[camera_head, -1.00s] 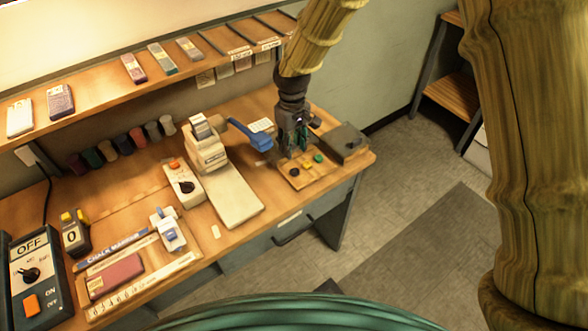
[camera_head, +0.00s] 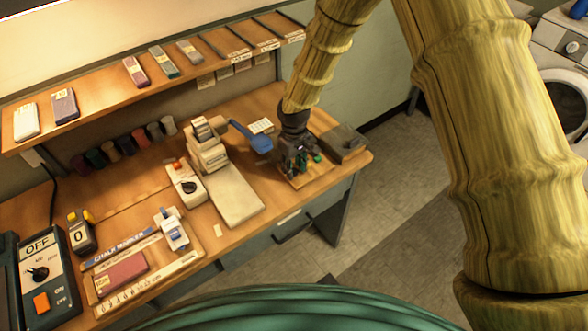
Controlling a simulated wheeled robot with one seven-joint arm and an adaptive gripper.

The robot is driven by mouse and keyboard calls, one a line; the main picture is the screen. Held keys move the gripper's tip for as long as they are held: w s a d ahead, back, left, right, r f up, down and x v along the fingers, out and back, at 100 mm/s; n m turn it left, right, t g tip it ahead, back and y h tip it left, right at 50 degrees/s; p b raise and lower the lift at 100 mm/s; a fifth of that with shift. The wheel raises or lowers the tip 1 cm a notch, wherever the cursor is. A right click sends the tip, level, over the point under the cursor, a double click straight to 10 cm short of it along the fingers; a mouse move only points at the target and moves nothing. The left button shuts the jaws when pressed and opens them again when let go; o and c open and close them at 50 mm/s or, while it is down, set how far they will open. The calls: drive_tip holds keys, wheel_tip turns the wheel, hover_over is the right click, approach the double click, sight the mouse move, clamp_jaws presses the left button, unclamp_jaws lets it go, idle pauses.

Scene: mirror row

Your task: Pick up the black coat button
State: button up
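My gripper (camera_head: 298,168) is dark and points down over the small wooden button board (camera_head: 322,180) near the right end of the workbench. Its fingers are low, at or just above the board. I cannot tell whether they are open or shut, or whether they touch anything. A green button (camera_head: 317,157) shows just right of the fingers. The black coat button is not clearly visible; the dark fingers cover the part of the board where it was seen earlier.
A grey box (camera_head: 345,138) stands close right of the board. The shelf (camera_head: 110,92) runs above the back of the bench. The bench's right edge is near.

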drive_tip(key=shift+f, duration=0.45)
drive_tip(key=c, duration=0.5)
drive_tip(key=shift+r, duration=0.1)
drive_tip(key=shift+r+b, duration=0.4)
drive_tip(key=shift+r, duration=0.1)
drive_tip(key=shift+s+r+b, duration=0.2)
drive_tip(key=shift+r+b, duration=0.15)
drive_tip(key=shift+r, duration=0.2)
drive_tip(key=shift+s+r+b, duration=0.2)
drive_tip(key=shift+r+b, duration=0.15)
drive_tip(key=shift+r, duration=0.2)
drive_tip(key=s+b, duration=0.1)
drive_tip(key=s, duration=0.4)
drive_tip(key=s+d+r+b, duration=0.1)
drive_tip(key=s, duration=0.4)
drive_tip(key=s+d+b, duration=0.1)
drive_tip(key=s+b, duration=0.1)
drive_tip(key=s, duration=0.3)
drive_tip(key=shift+r, duration=0.3)
